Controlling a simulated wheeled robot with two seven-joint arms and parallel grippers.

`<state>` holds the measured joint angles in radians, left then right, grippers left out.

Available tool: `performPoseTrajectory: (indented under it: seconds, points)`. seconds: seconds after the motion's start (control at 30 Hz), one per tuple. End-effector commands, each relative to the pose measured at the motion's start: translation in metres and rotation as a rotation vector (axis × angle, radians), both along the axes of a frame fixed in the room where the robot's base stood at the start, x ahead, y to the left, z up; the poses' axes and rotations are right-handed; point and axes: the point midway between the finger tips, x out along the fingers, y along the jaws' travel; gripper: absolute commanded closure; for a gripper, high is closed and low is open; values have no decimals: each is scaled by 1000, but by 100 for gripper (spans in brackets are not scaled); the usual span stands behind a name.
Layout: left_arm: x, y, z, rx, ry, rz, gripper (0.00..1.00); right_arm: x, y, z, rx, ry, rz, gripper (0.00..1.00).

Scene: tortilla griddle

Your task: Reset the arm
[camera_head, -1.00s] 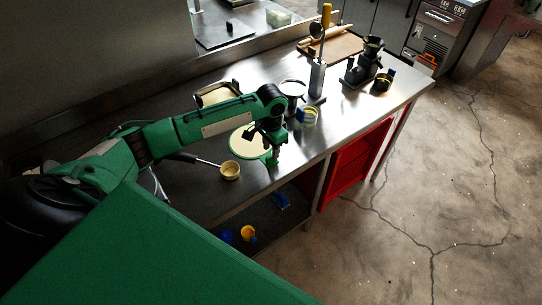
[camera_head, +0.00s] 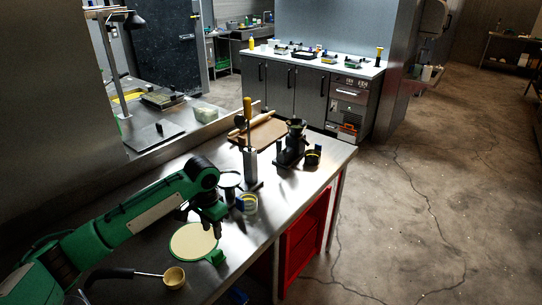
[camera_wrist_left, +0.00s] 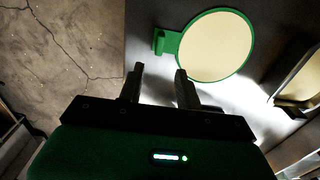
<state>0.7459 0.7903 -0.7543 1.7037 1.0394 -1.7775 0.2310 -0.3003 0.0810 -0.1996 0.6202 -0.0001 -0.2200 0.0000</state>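My left arm reaches over the steel table, and its gripper (camera_head: 213,228) hangs in the air above the green-rimmed round plate with a pale disc (camera_head: 193,242). In the left wrist view, the two dark fingers (camera_wrist_left: 160,82) are apart with nothing between them. The same plate shows there beyond the fingers, its green tab handle (camera_wrist_left: 160,42) pointing left. The gripper does not appear to touch it. My right gripper is not in view.
A small tan cup (camera_head: 174,277) with a dark-handled ladle is near the plate. Behind stand a striped cup (camera_head: 249,204), a black grinder-like device (camera_head: 291,145) and a wooden board (camera_head: 262,131). The floor at right is clear.

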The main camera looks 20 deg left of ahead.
Motion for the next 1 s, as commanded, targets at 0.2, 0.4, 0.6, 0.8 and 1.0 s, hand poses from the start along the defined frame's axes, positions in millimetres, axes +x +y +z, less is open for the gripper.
performPoseTrajectory:
  seconds: [0.2, 0.4, 0.6, 0.8, 1.0]
  points:
    - [-14, -23, -21, -16, -8, -42, 65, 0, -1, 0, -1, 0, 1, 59]
    - [-54, -76, -62, -68, -58, -122, 65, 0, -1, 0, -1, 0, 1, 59]
    - [-101, -120, -91, -131, -122, -151, 65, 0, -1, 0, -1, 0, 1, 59]
    - [-149, -145, -106, -182, -188, -122, 65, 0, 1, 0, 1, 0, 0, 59]
    - [-197, -150, -110, -197, -245, -41, 65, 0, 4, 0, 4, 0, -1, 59]
